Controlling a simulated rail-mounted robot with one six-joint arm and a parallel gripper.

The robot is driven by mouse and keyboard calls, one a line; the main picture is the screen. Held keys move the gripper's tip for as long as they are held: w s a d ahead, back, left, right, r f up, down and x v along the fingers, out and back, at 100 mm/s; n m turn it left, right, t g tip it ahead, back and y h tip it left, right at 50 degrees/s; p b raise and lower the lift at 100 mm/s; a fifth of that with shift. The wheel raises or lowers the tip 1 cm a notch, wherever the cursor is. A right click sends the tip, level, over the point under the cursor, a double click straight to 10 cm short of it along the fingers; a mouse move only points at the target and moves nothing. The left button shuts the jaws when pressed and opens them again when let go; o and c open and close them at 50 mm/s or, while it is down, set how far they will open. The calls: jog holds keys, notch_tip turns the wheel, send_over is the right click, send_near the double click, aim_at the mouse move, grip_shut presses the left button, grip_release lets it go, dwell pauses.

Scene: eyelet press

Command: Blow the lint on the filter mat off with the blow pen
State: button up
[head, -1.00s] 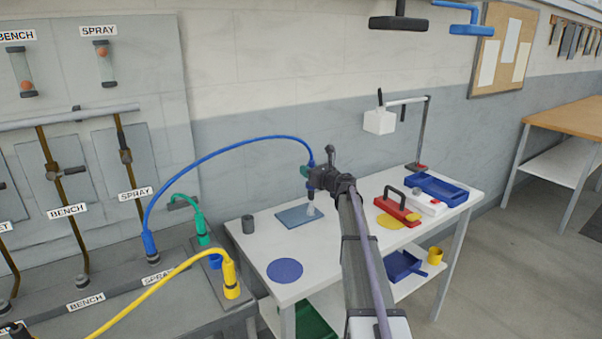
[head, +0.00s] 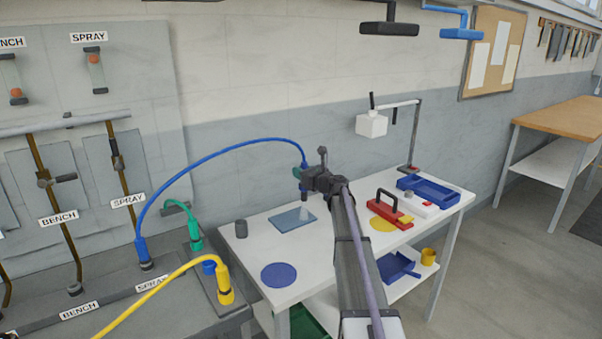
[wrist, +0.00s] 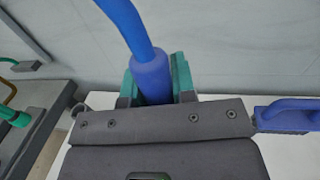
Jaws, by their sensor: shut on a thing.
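The filter mat (head: 292,220), a flat grey-blue rectangle, lies on the white bench top. I see no pale lint on it in the head view. My gripper (head: 302,174) is above the mat's back right part, shut on the blow pen (head: 304,188), whose dark tip points down, apart from the mat. In the wrist view, the pen's blue body (wrist: 151,78) sits between the teal jaw pads, with the blue hose rising from it. The pen's lower end is hidden there behind my wrist housing.
The blue hose (head: 215,145) arches from the left fixture to the pen. A dark cup (head: 241,229) and a blue disc (head: 279,275) are on the bench.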

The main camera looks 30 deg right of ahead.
notch_tip(320, 180, up, 6)
jog(key=p, duration=0.5)
